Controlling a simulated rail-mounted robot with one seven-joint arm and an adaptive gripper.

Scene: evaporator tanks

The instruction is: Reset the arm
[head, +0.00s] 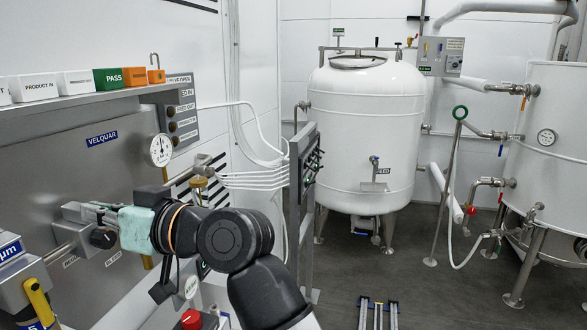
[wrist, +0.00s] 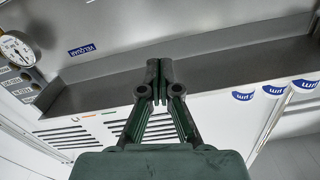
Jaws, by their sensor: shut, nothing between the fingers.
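My gripper (head: 93,207) is at the left in the head view, in front of the grey panel (head: 60,170) marked VELQUAR. Its pale green body points left, and its fingers are small there. In the wrist view my gripper (wrist: 159,66) shows clearly: the two dark green fingers meet at their tips, with nothing between them. The fingertips are over a grey ledge (wrist: 215,72). Whether they touch it I cannot tell. In the head view, a black knob (head: 103,238) sits just below the gripper's fingers; the distance between them is unclear.
A pressure gauge (head: 160,150) stands right of the panel. A shelf above carries coloured label blocks (head: 108,79). A yellow-handled valve (head: 38,300) is at lower left. A white tank (head: 365,130) and another tank (head: 555,150) stand beyond.

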